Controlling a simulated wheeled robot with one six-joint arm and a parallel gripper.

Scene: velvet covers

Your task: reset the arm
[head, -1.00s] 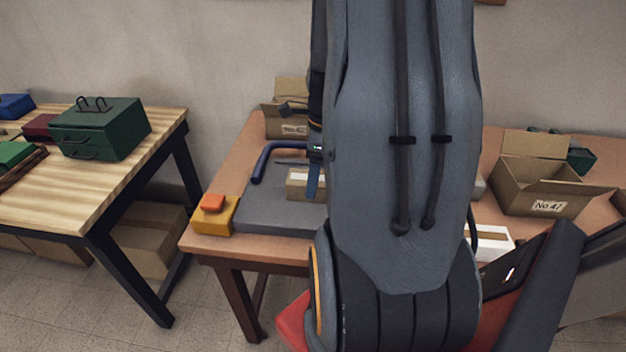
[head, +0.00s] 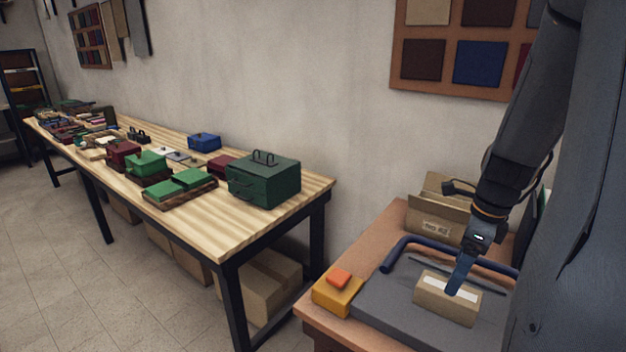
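My arm reaches down from the upper right in the head view. My gripper (head: 456,288) points downward at a small cardboard box (head: 437,302) with a pale strip on its top. The blue fingertip overlaps the box's top in the picture. I cannot tell whether it touches the box. The fingers are seen edge-on, so their opening does not show. The box sits on a dark grey slab (head: 385,318) on the brown table (head: 391,222).
A blue bent tube (head: 408,240) lies behind the box. An orange-topped yellow block (head: 337,292) sits at the table's left corner. An open carton (head: 433,226) stands behind. A striped wooden table (head: 305,188) with a green case (head: 264,181) stands left, past a floor gap.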

